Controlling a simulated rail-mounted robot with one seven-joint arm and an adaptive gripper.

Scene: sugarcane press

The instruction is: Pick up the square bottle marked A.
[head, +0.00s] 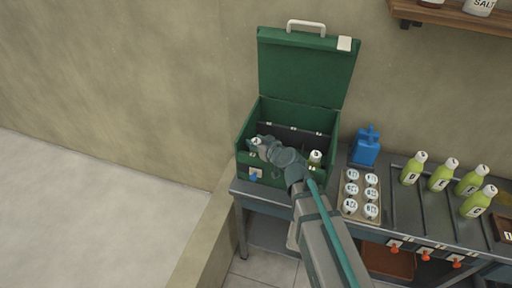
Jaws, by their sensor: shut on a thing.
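A green box (244,166) with its lid (302,72) raised stands on the left end of the bench. My gripper (261,147) reaches into the left part of this box and is shut on a white-capped bottle (255,142). Only the top of that bottle shows; its shape and any letter are hidden or too small to read. Another white-capped bottle (315,157) stands in the right part of the box, beside my arm. I cannot make out which bottle is marked A.
A tray (348,209) of several white-lidded jars and a blue container (366,146) stand right of the box. Several green bottles (440,176) stand on the dark bench top further right. A wooden shelf (450,17) hangs at upper right. The raised lid stands behind my gripper.

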